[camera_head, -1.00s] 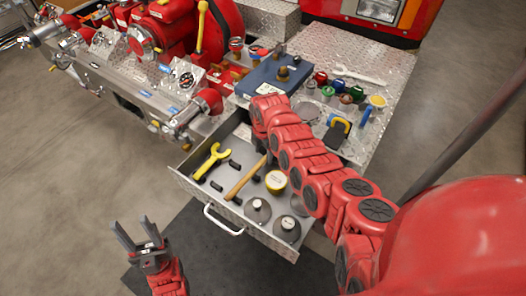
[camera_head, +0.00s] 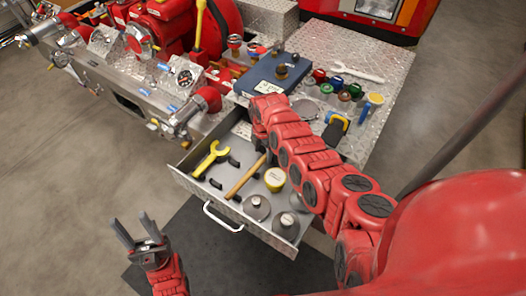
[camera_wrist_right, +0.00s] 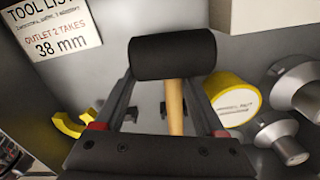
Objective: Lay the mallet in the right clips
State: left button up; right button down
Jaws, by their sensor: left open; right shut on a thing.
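The mallet has a black cylindrical head (camera_wrist_right: 172,54) and a wooden handle (camera_wrist_right: 175,105) in the right wrist view. In the head view its handle (camera_head: 245,178) shows over the open drawer (camera_head: 192,184), and its head is hidden under my right arm. My right gripper (camera_wrist_right: 165,92) is shut on the mallet, close to the head. Small black clips (camera_head: 234,162) show on the drawer floor between the handle and a yellow wrench (camera_head: 210,158). I cannot tell whether the mallet touches any clips. My left gripper (camera_head: 138,232) is open and empty, left of the drawer front.
A yellow-topped round piece (camera_head: 275,179) and grey round adapters (camera_head: 257,207) stand in the drawer right of the mallet. A label (camera_wrist_right: 55,25) is on the drawer wall. A blue case (camera_head: 272,76) and coloured caps sit on the top above. Floor left of the drawer is clear.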

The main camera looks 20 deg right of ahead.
jog(key=shift+f, duration=0.3)
grip_release()
dwell(0.3)
notch_tip(320, 180, up, 10)
jog(key=p, duration=0.9)
jog(key=shift+p, duration=0.3)
